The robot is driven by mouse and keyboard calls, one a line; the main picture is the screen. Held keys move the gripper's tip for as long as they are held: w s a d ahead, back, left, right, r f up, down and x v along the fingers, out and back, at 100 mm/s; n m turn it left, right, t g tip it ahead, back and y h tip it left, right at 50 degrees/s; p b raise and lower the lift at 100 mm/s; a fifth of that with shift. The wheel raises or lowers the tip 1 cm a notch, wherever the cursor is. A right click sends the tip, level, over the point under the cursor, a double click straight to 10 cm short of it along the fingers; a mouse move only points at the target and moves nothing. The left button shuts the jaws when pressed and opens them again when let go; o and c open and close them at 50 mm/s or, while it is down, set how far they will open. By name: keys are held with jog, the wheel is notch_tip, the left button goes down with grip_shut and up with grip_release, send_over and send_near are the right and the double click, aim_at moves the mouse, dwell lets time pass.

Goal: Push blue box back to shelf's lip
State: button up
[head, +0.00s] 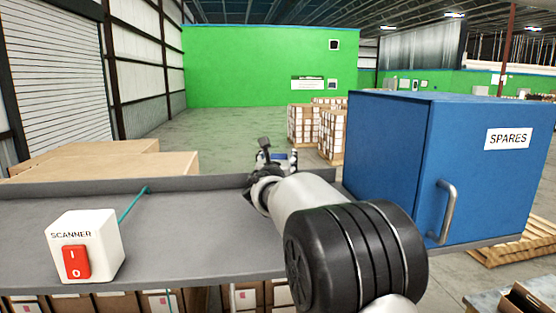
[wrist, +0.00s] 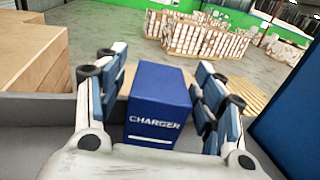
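A blue box (wrist: 160,105) labelled CHARGER stands upright on the grey shelf (head: 190,235), between the two fingers of my gripper (wrist: 162,62) in the wrist view. The fingers are spread, one on each side of the box, with a visible gap at the left. My gripper also shows in the head view (head: 272,160), where it and my arm hide most of the box. The shelf's raised lip (head: 80,186) runs along the far edge. I cannot tell whether the box touches the lip.
A white SCANNER block (head: 88,246) with a red switch stands at the left, a teal cable (head: 132,204) behind it. A large blue SPARES cabinet (head: 390,150) stands close on the right. Cartons (head: 100,159) lie beyond the lip at the left. The shelf between scanner and arm is clear.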

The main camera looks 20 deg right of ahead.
jog(key=c, duration=1.1)
jog(key=shift+a, duration=0.15)
jog(key=shift+w+a+r, duration=0.1)
jog(key=shift+w+a, duration=0.05)
jog(key=shift+a, duration=0.35)
jog(key=shift+w+a+r, duration=0.1)
jog(key=shift+a, duration=0.35)
jog(key=o, duration=0.8)
jog(key=shift+d+f, duration=0.1)
jog(key=shift+c, duration=0.2)
jog(key=shift+o, duration=1.2)
jog(key=shift+w+f, duration=0.1)
jog(key=shift+w, duration=0.15)
jog(key=shift+o, duration=1.2)
jog(key=shift+s, duration=0.15)
